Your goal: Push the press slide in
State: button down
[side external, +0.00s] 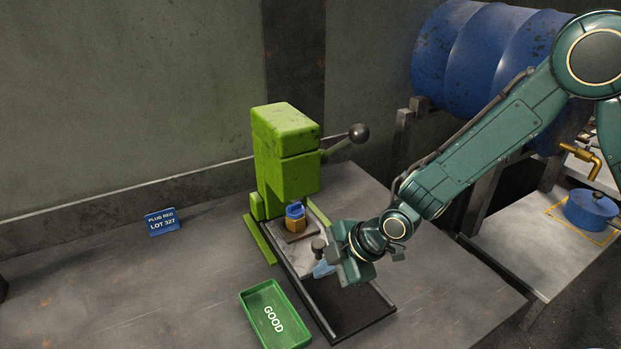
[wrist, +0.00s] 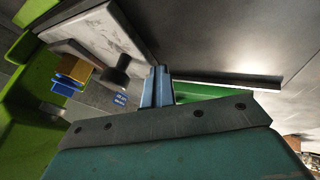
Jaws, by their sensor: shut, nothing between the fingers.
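The press slide (side external: 291,262) is a pale metal plate on dark rails (side external: 349,332) at the foot of the green press (side external: 283,160). It also shows in the wrist view (wrist: 103,33). A dark round knob (side external: 318,244) stands up at the slide's front. A brass-coloured part (side external: 295,225) with a blue top (side external: 295,210) sits on the slide under the press head. My gripper (side external: 323,269) is shut and empty, low at the front of the slide beside the knob. In the wrist view the blue fingers (wrist: 158,85) are together, near the knob (wrist: 117,76); I cannot tell whether they touch.
A green tray marked GOOD (side external: 275,315) lies left of the rails. A blue sign (side external: 161,222) stands farther left on the bench. The press lever (side external: 358,134) juts out to the right. A blue drum (side external: 490,60) is behind my arm. The bench's left side is mostly clear.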

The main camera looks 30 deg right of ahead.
jog(key=shift+w, duration=0.1)
jog(key=shift+s, duration=0.55)
jog(key=s, duration=0.3)
jog(key=shift+s, duration=0.1)
jog(key=v, duration=0.7)
jog(key=shift+d+r, duration=0.1)
jog(key=shift+r, duration=0.15)
jog(key=shift+v, duration=1.25)
